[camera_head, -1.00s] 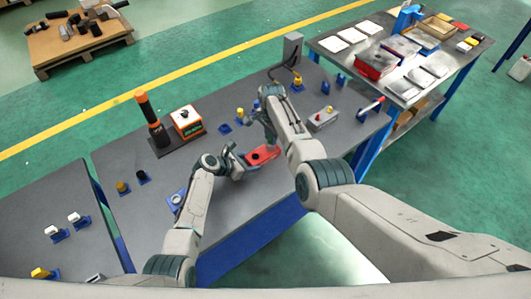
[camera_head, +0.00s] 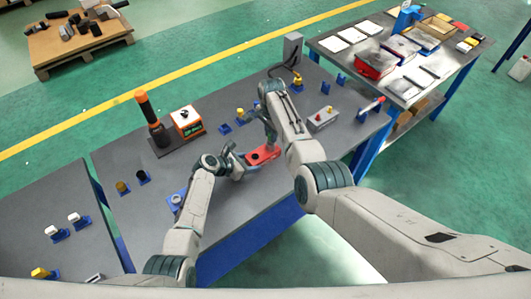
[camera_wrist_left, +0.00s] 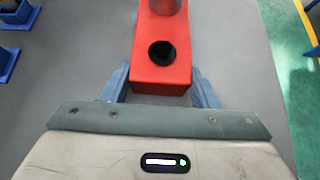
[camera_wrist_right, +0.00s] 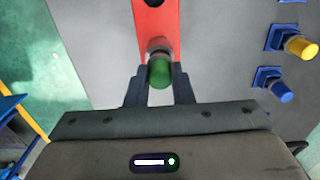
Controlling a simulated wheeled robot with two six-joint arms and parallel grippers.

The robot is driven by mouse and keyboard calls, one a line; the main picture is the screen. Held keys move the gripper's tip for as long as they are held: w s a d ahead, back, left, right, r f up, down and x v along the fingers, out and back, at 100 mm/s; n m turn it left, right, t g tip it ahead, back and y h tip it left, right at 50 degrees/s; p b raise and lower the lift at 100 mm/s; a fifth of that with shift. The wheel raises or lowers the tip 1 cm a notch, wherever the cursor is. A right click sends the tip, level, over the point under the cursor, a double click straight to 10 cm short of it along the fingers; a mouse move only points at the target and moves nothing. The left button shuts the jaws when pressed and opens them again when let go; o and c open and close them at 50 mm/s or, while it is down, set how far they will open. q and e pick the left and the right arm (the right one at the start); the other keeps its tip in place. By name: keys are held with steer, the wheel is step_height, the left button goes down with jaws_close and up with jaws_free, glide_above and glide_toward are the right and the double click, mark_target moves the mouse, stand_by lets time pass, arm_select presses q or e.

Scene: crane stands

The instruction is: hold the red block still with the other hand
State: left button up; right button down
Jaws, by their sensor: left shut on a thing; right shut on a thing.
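The red block (camera_head: 262,155) lies on the grey bench and has a round dark hole in its top. In the left wrist view the block (camera_wrist_left: 161,72) sits between the fingers of my left gripper (camera_wrist_left: 160,86), which is shut on its near end. My right gripper (camera_wrist_right: 159,76) is shut on a green-capped button (camera_wrist_right: 159,73) with a metal collar at the other end of the block. The collar meets the block in the picture; I cannot tell how deep it is seated. In the head view my right wrist hides this button.
A grey box with buttons (camera_head: 322,119) stands right of my right arm. A black-and-orange cylinder (camera_head: 151,118) and an orange-and-white box (camera_head: 186,121) stand at back left. Several small blue holders sit around the bench. The bench's front edge is close to the block.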

steer(key=shift+r, duration=2.25)
arm_select(q)
steer(key=o, duration=1.3)
steer(key=shift+c, duration=0.2)
steer(key=shift+a, duration=0.1)
steer(key=v, duration=1.2)
